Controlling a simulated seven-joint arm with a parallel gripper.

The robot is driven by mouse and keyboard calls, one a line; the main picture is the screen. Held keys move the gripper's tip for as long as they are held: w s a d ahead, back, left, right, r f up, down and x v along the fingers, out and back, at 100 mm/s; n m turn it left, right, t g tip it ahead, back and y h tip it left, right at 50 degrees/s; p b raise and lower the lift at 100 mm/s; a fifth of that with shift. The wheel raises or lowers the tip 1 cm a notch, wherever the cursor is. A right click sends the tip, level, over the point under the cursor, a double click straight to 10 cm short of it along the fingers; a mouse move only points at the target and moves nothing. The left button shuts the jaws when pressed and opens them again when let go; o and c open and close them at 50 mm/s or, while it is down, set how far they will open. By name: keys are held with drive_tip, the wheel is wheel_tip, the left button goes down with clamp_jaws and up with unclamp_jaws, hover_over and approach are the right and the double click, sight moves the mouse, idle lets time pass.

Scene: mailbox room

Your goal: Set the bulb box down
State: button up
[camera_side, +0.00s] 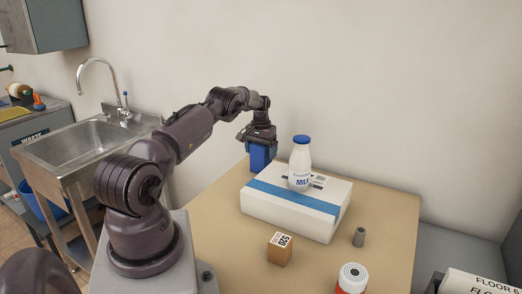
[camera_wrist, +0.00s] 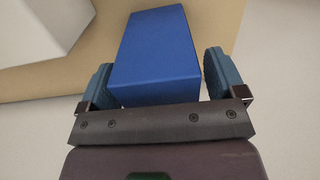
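The bulb box is the plain blue box (camera_side: 262,156) below my gripper (camera_side: 261,141), at the back left of the table beside the white parcel. In the side view it looks upright, with its base at table level, though contact with the top is hard to confirm. In the wrist view the blue box (camera_wrist: 155,50) lies between the two teal fingers of my gripper (camera_wrist: 159,70). A thin gap shows beside the right finger, and the inner pads are partly visible, so my gripper looks open around the box.
The white parcel with a blue stripe (camera_side: 270,204) stands close to the right, bearing a milk bottle (camera_side: 300,170). The wall is close behind.

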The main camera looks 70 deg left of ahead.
wheel_tip(320, 180, up, 12)
drive_tip(key=shift+r, duration=0.1)
drive_tip(key=w+d+r+m+t, duration=0.1)
drive_tip(key=w+d+r, duration=0.2)
drive_tip(key=d+r, duration=0.4)
drive_tip(key=w+d+r+m, duration=0.1)
drive_tip(key=w+d+r, duration=0.2)
drive_tip(key=d+r, duration=0.4)
drive_tip(key=s+d+r+m+t, duration=0.1)
drive_tip(key=d+r, duration=0.2)
drive_tip(key=d, duration=0.4)
drive_tip(key=s+d+r+m+t, duration=0.1)
drive_tip(key=s+d+r, duration=0.1)
drive_tip(key=d+r, duration=0.35)
drive_tip(key=s+d+m+t, duration=0.1)
drive_tip(key=s+d, duration=0.3)
drive_tip(key=d, duration=0.3)
drive_tip(key=s+d+m, duration=0.1)
drive_tip(key=s+d, duration=0.2)
drive_tip(key=d, duration=0.3)
drive_tip(key=s+d+f+m+t, duration=0.1)
drive_tip(key=s+d+f+m, duration=0.2)
drive_tip(key=s+d+f, duration=0.2)
drive_tip(key=s+d, duration=0.3)
drive_tip(key=s, duration=0.2)
drive_tip(key=shift+s+f+t, duration=0.3)
drive_tip(key=shift+s+f, duration=0.05)
drive_tip(key=shift+d, duration=0.1)
